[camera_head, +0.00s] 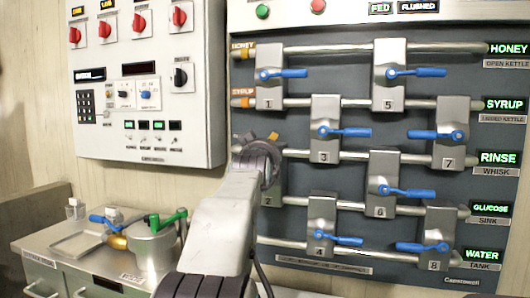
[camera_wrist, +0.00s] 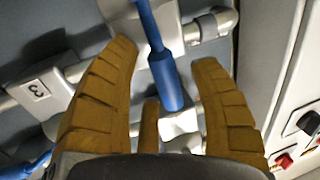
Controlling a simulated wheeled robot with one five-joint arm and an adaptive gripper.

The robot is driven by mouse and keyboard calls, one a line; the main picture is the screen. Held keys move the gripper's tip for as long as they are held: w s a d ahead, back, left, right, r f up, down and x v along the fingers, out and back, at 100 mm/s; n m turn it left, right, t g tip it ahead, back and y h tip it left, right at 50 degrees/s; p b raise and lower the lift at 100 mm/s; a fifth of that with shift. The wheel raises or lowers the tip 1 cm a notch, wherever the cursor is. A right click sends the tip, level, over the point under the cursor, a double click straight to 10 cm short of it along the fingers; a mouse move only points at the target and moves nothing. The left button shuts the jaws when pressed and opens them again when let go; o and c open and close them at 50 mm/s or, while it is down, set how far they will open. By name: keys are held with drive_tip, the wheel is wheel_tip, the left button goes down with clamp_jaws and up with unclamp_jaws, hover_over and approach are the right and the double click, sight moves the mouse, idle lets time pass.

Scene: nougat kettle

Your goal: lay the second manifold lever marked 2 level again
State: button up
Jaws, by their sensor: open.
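The manifold block marked 2 (camera_head: 268,201) is mostly hidden behind my gripper (camera_head: 271,138) in the head view, and its lever cannot be made out there. In the wrist view a blue lever (camera_wrist: 165,78) runs steeply across the line of the pipe, with its thick handle end toward my palm. My gripper (camera_wrist: 166,62) is open, with one tan finger on each side of this lever. I see gaps between the lever and both fingers. The lever's pivot is near or beyond the top edge of the wrist view.
Block 3 (camera_head: 324,143) with its blue lever stands right of my gripper; it also shows in the wrist view (camera_wrist: 38,92). Block 1 (camera_head: 269,82) is above. A white control cabinet (camera_head: 150,142) is to the left. A bench (camera_head: 60,243) with a kettle (camera_head: 152,243) stands below it.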

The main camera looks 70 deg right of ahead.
drive_tip(key=shift+c, duration=0.3)
clamp_jaws()
drive_tip(key=shift+s, duration=0.1)
